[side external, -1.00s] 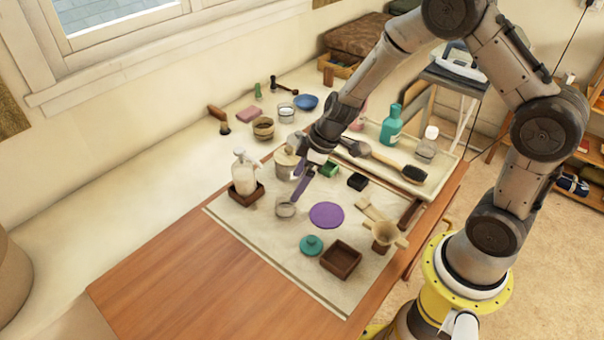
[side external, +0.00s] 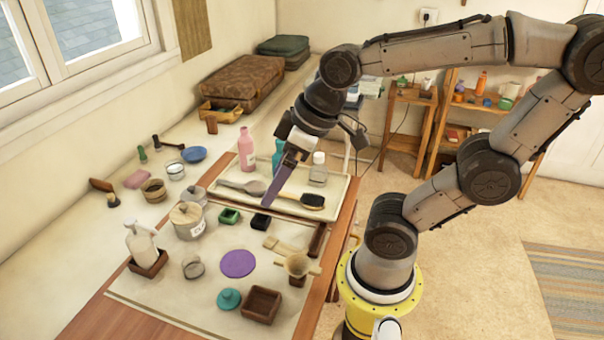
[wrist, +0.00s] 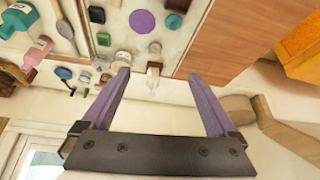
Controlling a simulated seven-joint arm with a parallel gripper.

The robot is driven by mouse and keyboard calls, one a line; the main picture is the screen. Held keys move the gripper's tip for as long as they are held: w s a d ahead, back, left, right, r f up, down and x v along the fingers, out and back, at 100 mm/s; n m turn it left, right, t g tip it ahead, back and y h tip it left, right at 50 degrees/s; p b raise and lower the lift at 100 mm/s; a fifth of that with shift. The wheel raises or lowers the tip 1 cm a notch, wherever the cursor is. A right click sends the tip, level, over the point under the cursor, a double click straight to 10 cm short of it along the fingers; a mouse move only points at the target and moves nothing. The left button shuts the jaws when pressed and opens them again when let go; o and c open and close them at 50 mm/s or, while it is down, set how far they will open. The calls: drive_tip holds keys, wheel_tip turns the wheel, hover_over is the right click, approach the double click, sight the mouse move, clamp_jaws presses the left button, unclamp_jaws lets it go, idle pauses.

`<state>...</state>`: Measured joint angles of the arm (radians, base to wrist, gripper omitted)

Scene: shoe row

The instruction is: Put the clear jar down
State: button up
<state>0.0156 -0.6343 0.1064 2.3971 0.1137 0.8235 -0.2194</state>
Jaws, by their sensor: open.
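The clear jar (side external: 193,266) stands on the pale mat (side external: 150,308), left of a flat purple disc (side external: 238,263). In the wrist view the clear jar (wrist: 155,47) shows small, beyond the fingertips. My gripper (side external: 268,205) has purple fingers and is up in the air, above and apart from the jar, over the back part of the mat near the tray. In the wrist view my gripper (wrist: 158,73) is open, with its two fingers wide apart and nothing held between them.
A pump bottle (side external: 141,244) in a brown holder and a lidded canister (side external: 187,222) stand near the jar. A teal lid (side external: 229,299) and an empty brown box (side external: 262,305) lie in front. A tray (side external: 338,187) with bottles and brushes is behind.

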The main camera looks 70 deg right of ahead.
drive_tip(key=shift+o, duration=0.4)
drive_tip(key=shift+m+h, duration=0.5)
drive_tip(key=shift+m, duration=0.3)
drive_tip(key=s, duration=0.1)
drive_tip(key=s+d, duration=0.1)
drive_tip(key=s, duration=0.2)
drive_tip(key=shift+d+r, duration=0.2)
drive_tip(key=shift+d, duration=0.05)
